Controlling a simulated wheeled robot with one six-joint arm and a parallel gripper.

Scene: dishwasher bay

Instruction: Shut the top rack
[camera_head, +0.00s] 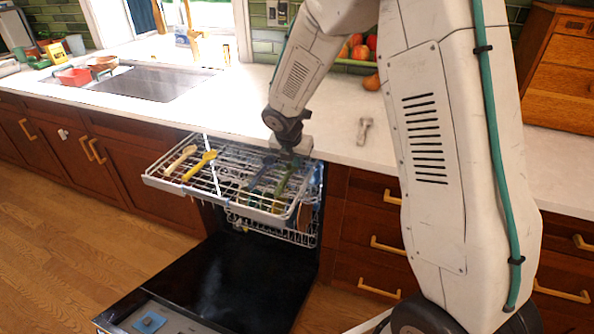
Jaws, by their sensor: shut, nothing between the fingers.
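The top rack (222,190) of the dishwasher is a white wire rack pulled out from under the white counter. Two wooden or yellow utensils lie on its left part, and dark and green utensils lie on its right part. My gripper (290,158) points down over the back right of the rack, close to the counter's front edge. My gripper is shut and holds nothing. Its fingertips are small and partly hidden, so I cannot tell if they touch the rack.
The dishwasher door (225,285) hangs open and low in front. A lower rack (275,228) shows under the top rack. Wooden drawers (370,240) with brass handles stand to the right. The wood floor (70,260) at left is clear. The counter (230,105) holds a small metal item (364,130).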

